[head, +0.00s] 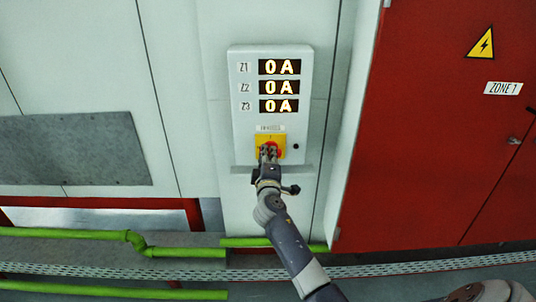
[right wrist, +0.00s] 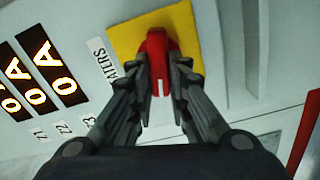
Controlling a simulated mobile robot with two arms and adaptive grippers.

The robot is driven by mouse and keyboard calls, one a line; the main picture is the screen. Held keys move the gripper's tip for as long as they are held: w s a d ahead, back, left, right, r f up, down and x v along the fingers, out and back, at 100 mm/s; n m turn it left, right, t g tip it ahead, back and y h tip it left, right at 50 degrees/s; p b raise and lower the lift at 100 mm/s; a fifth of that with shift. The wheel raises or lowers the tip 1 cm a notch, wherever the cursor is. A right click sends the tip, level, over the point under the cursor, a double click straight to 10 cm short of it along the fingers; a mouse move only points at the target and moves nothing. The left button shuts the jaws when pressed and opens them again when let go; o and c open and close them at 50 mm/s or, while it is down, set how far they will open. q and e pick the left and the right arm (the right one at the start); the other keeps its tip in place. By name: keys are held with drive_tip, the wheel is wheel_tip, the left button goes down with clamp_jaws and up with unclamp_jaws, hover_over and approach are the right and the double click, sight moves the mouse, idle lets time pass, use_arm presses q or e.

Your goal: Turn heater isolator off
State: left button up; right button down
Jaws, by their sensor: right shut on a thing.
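The heater isolator is a red rotary handle (right wrist: 158,62) on a yellow square plate (head: 262,143), low on a pale panel (head: 240,123). In the head view my right gripper (head: 268,152) covers much of the handle. In the right wrist view the fingers of my right gripper (right wrist: 160,80) are closed on both sides of the red handle. A white mark shows on the handle's near end. The label (head: 270,128) above the plate reads HEATERS in part. My left gripper is not in view.
Three displays (head: 279,87), marked Z1, Z2 and Z3, each read 0 A. A red cabinet (head: 430,120) with a yellow warning sign (head: 485,43) and a ZONE 1 label (head: 503,88) stands on the right. Green pipes (head: 70,233) run low on the left.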

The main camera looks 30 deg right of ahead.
drive_tip(key=shift+f+n, duration=0.15)
drive_tip(key=shift+n, duration=1.05)
drive_tip(key=shift+f+n+p, duration=0.1)
drive_tip(key=shift+n+p, duration=0.2)
drive_tip(key=c, duration=1.5)
unclamp_jaws()
drive_tip(key=shift+a, duration=0.1)
drive_tip(key=v, duration=1.2)
